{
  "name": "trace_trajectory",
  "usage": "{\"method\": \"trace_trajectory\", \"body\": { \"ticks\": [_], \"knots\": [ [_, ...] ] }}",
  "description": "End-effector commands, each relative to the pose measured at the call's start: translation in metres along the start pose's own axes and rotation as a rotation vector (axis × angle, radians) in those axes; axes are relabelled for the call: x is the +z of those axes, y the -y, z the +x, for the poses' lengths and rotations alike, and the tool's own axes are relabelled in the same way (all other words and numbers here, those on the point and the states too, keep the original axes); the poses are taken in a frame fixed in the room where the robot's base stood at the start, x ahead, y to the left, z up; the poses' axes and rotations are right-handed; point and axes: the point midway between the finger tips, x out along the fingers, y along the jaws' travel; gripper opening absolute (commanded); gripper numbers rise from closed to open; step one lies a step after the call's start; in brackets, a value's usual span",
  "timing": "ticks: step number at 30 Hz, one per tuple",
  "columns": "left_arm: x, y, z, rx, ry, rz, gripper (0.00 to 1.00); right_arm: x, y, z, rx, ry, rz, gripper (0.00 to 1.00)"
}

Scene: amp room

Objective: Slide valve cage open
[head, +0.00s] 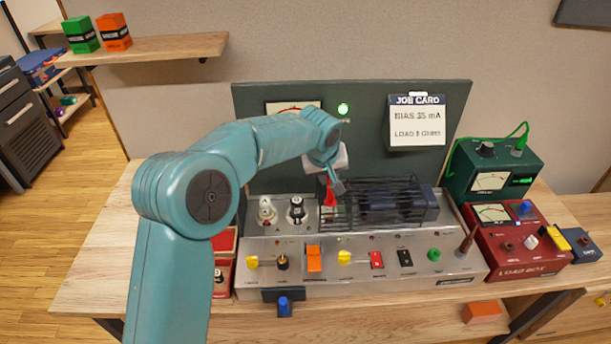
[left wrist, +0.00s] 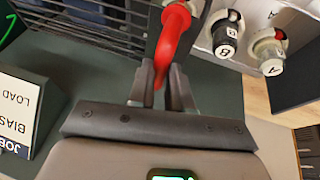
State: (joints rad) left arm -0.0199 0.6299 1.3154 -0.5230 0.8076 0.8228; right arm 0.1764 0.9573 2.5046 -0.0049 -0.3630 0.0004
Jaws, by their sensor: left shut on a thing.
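The valve cage (head: 378,208) is a dark wire cage on top of the grey amplifier chassis (head: 460,268). A red handle (head: 329,193) stands at its left end. My left gripper (head: 334,186) comes down over that end and is shut on the red handle, which also shows between the fingers (left wrist: 162,88) in the left wrist view (left wrist: 174,42). Two valves, marked A (left wrist: 268,50) and B (left wrist: 226,36), stand uncovered to the left of the cage in the head view. The cage wires overlap a dark block (head: 425,204) at the right. My right gripper is not in view.
A dark back panel with a green lamp (head: 343,109) and a job card (head: 417,121) rises behind the chassis. A green meter box (head: 492,168) and red load box (head: 520,245) stand at the right. Switches and knobs line the chassis front. The bench's left end (head: 100,270) is clear.

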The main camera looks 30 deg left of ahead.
Motion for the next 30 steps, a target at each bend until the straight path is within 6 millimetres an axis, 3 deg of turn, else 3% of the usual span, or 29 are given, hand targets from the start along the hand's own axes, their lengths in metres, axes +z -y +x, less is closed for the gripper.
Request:
{"method": "trace_trajectory", "body": {
  "ticks": [6,12,29,30],
  "knots": [
    [0.003,-0.045,0.005,0.000,0.000,0.004,0.00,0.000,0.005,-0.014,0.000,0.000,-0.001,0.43],
    [0.004,-0.071,0.010,0.000,-0.001,0.001,0.00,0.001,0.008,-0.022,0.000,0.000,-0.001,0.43],
    [0.005,-0.086,0.014,0.001,-0.003,0.000,0.00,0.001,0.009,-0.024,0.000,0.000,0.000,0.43],
    [0.005,-0.086,0.014,0.001,-0.004,0.000,0.29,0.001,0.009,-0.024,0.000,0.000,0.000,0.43]
  ]
}}
